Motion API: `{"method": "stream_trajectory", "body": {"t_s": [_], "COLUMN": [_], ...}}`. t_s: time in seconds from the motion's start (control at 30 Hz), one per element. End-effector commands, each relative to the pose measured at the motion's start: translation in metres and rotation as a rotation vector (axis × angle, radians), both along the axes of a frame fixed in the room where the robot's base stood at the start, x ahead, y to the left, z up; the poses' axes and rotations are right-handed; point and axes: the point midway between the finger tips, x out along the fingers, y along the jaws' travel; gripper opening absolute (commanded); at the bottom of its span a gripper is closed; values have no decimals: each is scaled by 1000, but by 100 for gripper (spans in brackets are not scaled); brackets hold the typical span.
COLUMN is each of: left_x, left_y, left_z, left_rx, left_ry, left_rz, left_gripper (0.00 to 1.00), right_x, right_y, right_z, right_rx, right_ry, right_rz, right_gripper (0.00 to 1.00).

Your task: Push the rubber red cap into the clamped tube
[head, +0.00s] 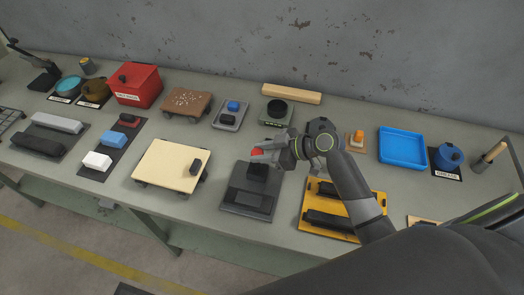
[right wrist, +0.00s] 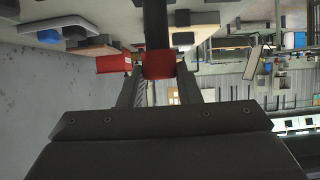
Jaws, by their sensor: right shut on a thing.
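My right gripper (head: 262,153) is shut on the red cap (head: 257,152), above a dark clamp stand (head: 248,200) at the table's front middle. The cap also shows between the fingertips in the right wrist view (right wrist: 159,65). There a black tube (right wrist: 155,25) lines up with the cap's far side; whether the cap touches it or sits in it I cannot tell. In the head view the clamp's black block (head: 257,173) is just below the gripper, and the tube does not show clearly. My left gripper is not in view.
A cream board (head: 165,163) lies left of the stand and a yellow tray with black parts (head: 312,227) lies right of it. A blue tray (head: 402,147) is farther right. Bare table surrounds the stand.

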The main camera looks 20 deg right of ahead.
Motion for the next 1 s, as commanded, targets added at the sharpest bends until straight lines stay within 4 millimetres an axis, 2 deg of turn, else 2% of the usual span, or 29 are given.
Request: {"method": "stream_trajectory", "body": {"t_s": [0.4, 0.43, 0.6, 1.0], "left_x": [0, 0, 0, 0], "left_y": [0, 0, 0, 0], "left_z": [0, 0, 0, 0], "left_rx": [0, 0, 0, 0], "left_ry": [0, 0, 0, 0], "left_rz": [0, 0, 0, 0], "left_gripper": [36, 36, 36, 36], "right_x": [0, 0, 0, 0], "right_y": [0, 0, 0, -1], "right_z": [0, 0, 0, 0], "right_rx": [0, 0, 0, 0], "right_ry": [0, 0, 0, 0], "right_rz": [0, 0, 0, 0], "right_gripper": [10, 33, 55, 56]}}
